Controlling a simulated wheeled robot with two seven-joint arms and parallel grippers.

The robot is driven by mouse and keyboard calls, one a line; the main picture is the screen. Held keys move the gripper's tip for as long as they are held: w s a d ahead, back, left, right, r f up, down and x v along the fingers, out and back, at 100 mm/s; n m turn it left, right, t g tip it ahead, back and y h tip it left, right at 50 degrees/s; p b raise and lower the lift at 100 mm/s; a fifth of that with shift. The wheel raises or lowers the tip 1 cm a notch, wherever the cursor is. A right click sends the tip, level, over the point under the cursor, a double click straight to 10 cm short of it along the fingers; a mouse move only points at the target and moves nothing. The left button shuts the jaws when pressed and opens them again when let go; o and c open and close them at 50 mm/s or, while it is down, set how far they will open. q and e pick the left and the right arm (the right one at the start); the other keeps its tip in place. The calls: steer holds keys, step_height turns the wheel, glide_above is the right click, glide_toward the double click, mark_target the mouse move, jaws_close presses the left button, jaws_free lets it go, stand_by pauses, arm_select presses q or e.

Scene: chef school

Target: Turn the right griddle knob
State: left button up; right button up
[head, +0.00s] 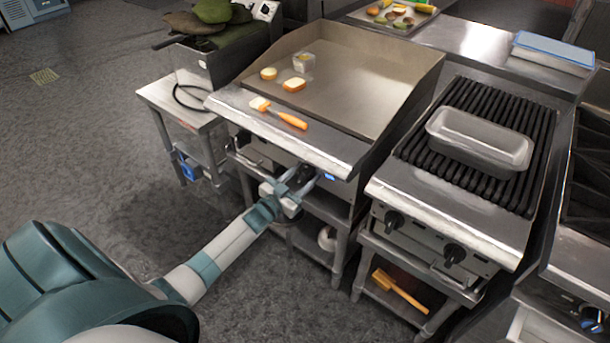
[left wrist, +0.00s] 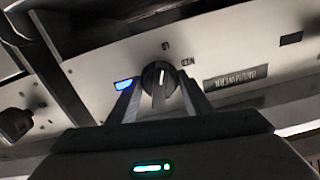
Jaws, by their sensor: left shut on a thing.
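The griddle (head: 345,80) is a flat steel plate with raised sides on a stand. Its front panel shows in the left wrist view (left wrist: 225,55). A round black griddle knob (left wrist: 159,74) with a white mark sits on that panel, next to a small lit blue display (left wrist: 123,85). My left gripper (head: 300,183) is at the front panel in the head view. In the left wrist view its two fingers (left wrist: 160,98) stand on either side of the knob, shut on it. The fingers cover the knob's lower sides. My right gripper is in neither view.
Bread pieces (head: 294,84), a clear container (head: 304,65) and an orange-handled brush (head: 284,116) lie on the griddle. A grill with black knobs (head: 455,253) and a metal pan (head: 480,140) stands to the right. Open floor lies at the left.

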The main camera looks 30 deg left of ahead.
arm_select(q)
steer(key=m+b, duration=0.1)
steer(key=m, duration=0.2)
steer(key=shift+d+f, duration=0.1)
steer(key=m+b, duration=0.1)
steer(key=m, duration=0.3)
steer(key=shift+f+m, duration=0.1)
steer(key=shift+m, duration=0.7)
steer(key=shift+m+b, duration=0.3)
steer(key=shift+b, duration=0.1)
steer(key=shift+m, duration=1)
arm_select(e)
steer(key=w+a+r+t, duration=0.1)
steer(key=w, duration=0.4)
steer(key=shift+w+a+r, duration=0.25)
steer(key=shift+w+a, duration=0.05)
arm_select(q)
steer(key=shift+b, duration=0.3)
steer(key=o, duration=0.8)
steer(key=shift+s, duration=0.1)
